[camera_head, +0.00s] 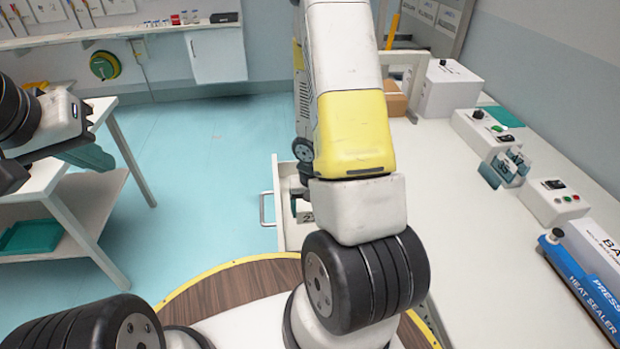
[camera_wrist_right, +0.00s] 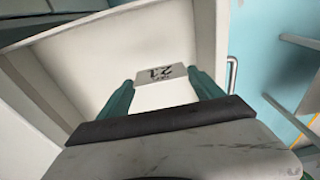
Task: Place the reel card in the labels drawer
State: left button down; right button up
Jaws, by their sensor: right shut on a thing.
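The reel card (camera_wrist_right: 160,75), a small pale grey card with dark print that looks like "21" upside down, sits between the teal fingertips of my right gripper (camera_wrist_right: 161,80) in the right wrist view. The gripper is shut on it. Both are over or inside an open white drawer (camera_wrist_right: 207,38); I cannot tell whether the card touches the bottom. In the head view the drawer (camera_head: 281,238) is pulled out from the right-hand bench, and my arm hides much of it. No drawer label is readable. My left gripper (camera_head: 88,157) is at the left by a white table; its opening is unclear.
The drawer's metal handle (camera_head: 264,209) faces the open blue floor (camera_head: 205,170). The white bench (camera_head: 460,190) on the right carries control boxes (camera_head: 487,130) and a blue heat sealer (camera_head: 580,285). A white table (camera_head: 75,205) with a teal tray (camera_head: 32,237) stands left.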

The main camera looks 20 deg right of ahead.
jog(key=shift+w+d+f, duration=0.85)
jog(key=shift+w+d, duration=0.3)
jog(key=shift+w, duration=1.15)
jog(key=shift+w+d+f, duration=0.8)
jog(key=shift+w+d, duration=0.3)
jog(key=shift+w, duration=1.2)
jog(key=shift+w+d+f, duration=0.85)
jog(key=shift+w+d, duration=0.3)
jog(key=shift+w, duration=1.15)
jog(key=o, duration=1.3)
jog(key=shift+f, duration=0.1)
